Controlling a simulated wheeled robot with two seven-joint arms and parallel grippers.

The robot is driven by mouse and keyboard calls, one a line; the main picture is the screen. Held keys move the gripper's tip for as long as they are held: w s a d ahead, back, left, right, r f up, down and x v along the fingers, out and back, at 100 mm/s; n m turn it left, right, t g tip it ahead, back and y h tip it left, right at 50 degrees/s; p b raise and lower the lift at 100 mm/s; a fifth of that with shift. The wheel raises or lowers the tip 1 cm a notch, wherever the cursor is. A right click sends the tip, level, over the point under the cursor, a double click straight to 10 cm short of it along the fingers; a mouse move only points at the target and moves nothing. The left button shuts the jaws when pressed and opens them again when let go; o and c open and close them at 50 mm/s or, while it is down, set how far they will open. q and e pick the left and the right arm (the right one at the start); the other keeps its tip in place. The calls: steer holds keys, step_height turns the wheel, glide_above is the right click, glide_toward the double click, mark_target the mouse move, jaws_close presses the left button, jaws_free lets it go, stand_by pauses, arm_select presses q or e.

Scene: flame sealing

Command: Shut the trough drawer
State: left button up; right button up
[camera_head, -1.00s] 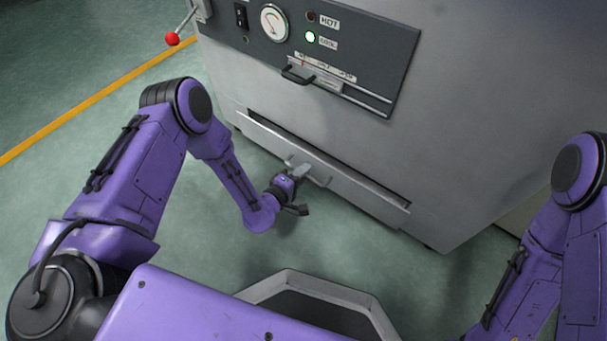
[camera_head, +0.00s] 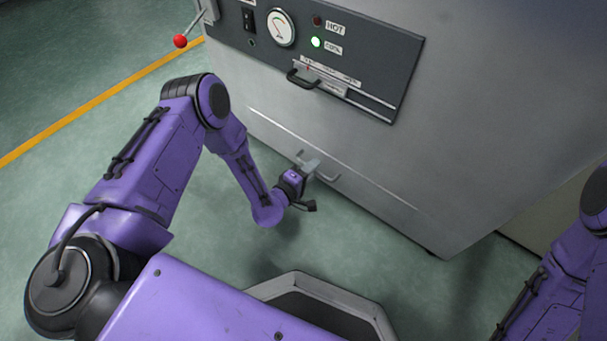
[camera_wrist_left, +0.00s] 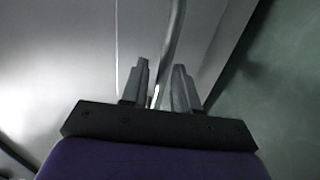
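The trough drawer (camera_head: 338,175) is low on the grey machine, and its front looks flush with the machine's face, with only a thin seam along its top. Its bar handle (camera_head: 328,178) is near the middle of the front. My left gripper (camera_head: 312,164) is at this handle. In the left wrist view the handle (camera_wrist_left: 174,40) runs down between the two fingers of my left gripper (camera_wrist_left: 160,85). The fingers stand a little apart; whether they press on the bar is unclear. My right gripper is out of view; only its arm shows at right.
Above the drawer is a control panel (camera_head: 345,50) with a gauge, a lit green lamp and a small black handle (camera_head: 302,79). A red-knobbed lever (camera_head: 180,41) sticks out at upper left. Green floor (camera_head: 60,190) in front is clear.

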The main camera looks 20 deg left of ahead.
arm_select(q)
steer(key=p+v, duration=0.3)
steer(key=v, duration=0.6)
steer(key=shift+s+a, duration=0.15)
steer(key=shift+s, duration=0.05)
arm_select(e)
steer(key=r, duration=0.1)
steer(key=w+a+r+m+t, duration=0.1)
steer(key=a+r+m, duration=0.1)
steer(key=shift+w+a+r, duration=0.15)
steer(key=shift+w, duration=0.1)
